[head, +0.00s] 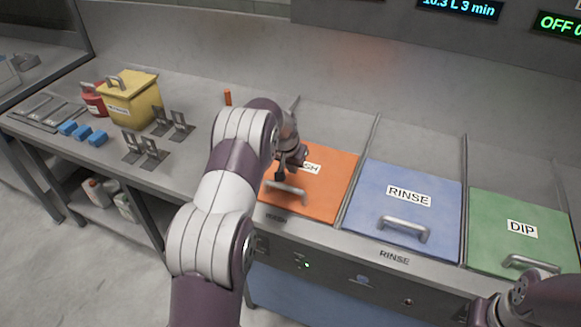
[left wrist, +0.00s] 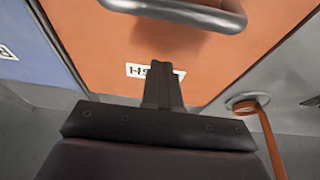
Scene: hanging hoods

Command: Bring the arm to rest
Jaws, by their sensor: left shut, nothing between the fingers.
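My left gripper (head: 290,163) is over the orange lid (head: 325,190) in the head view, near its bar handle (head: 286,194). In the left wrist view the fingers of my left gripper (left wrist: 162,68) are together with nothing between them, and the lid's handle (left wrist: 180,12) shows beyond the tips, apart from them. The gripper and arm hide the lid's left part and some of its label. Part of my right arm shows at the bottom right of the head view; its fingers are not seen.
A blue RINSE lid (head: 400,205) and a green DIP lid (head: 520,232) lie to the right, each with a handle; all lids look closed. At the left stand a yellow bin (head: 133,100), a red container (head: 93,98), blue blocks (head: 82,132) and metal brackets (head: 145,148).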

